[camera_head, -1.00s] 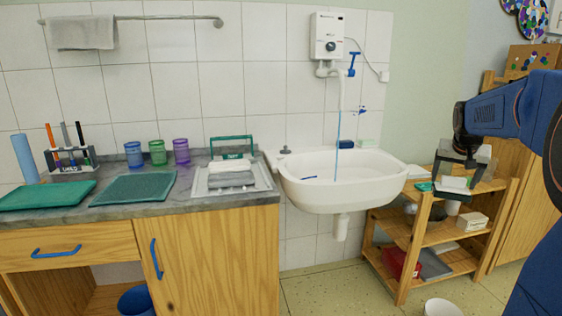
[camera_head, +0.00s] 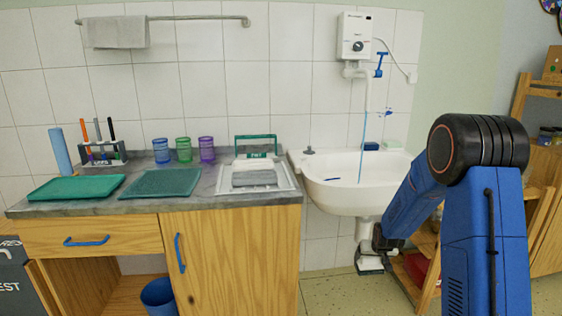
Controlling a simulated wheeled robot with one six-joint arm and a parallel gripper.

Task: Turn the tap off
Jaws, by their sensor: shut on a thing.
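The tap's blue handle (camera_head: 380,62) is on the white pipework below a wall-mounted water heater (camera_head: 355,37). A thin blue stream of water (camera_head: 363,145) falls from the white spout pipe (camera_head: 366,92) into the white sink (camera_head: 340,199). My gripper (camera_head: 370,264) is low, below the sink's front and near its drain pipe (camera_head: 362,231), far below the handle. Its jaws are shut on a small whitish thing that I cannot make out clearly. My blue arm hides the sink's right end.
A counter (camera_head: 130,205) with trays, cups and a drying rack stands left of the sink. A wooden shelf (camera_head: 540,205) is at the right, partly behind my arm. The wall around the heater and tap is clear.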

